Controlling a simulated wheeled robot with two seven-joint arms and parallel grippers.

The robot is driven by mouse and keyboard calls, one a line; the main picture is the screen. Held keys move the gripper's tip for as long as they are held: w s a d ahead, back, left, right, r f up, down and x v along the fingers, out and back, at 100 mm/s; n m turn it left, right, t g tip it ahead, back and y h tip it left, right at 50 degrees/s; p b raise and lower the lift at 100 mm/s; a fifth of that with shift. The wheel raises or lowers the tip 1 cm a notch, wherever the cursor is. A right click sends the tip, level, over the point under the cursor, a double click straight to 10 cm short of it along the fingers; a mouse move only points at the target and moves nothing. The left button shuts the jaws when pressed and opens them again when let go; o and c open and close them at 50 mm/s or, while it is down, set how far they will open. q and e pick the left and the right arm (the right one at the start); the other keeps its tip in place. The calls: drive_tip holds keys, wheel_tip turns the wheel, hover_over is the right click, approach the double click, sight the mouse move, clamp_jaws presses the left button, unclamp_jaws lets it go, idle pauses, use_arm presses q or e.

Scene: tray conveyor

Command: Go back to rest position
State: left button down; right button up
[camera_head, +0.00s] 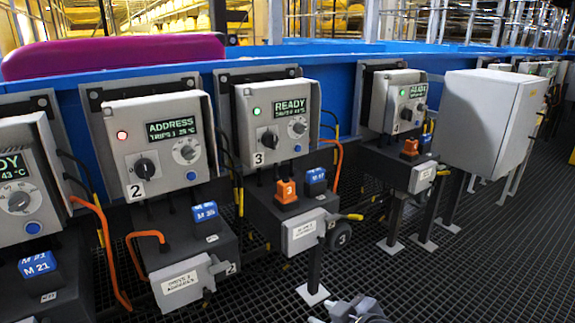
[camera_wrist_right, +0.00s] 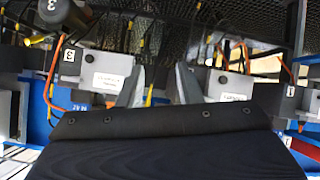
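My right gripper (camera_head: 350,310) shows at the bottom edge of the head view, low over the dark grating and in front of the station marked 3. Most of my right arm is out of the picture. In the right wrist view the two fingers of my right gripper (camera_wrist_right: 158,85) stand apart with nothing between them, so it is open and empty. The dark cover of the wrist fills the lower part of that view. My left gripper is not in view in either picture.
Control boxes line the blue conveyor: ADDRESS (camera_head: 157,150) with a red lamp, READY (camera_head: 278,125) with a green lamp. An orange block (camera_head: 286,191) sits on station 3, a blue block (camera_head: 204,212) on station 2. Free grating floor (camera_head: 470,260) lies at right.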

drive_tip(key=s+d+m+g+h, duration=0.1)
drive_tip(key=s+d+m+g, duration=0.1)
drive_tip(key=s+d+m, duration=0.6)
drive_tip(key=s+d+m+g+h, duration=0.1)
drive_tip(key=s+d+m+g, duration=0.15)
drive_tip(key=s+d, duration=0.55)
wheel_tip(320, 180, up, 36)
drive_tip(key=s+a+p, duration=0.2)
drive_tip(key=p, duration=3.3)
drive_tip(key=shift+a+t+p, duration=0.35)
drive_tip(key=shift+a, duration=0.05)
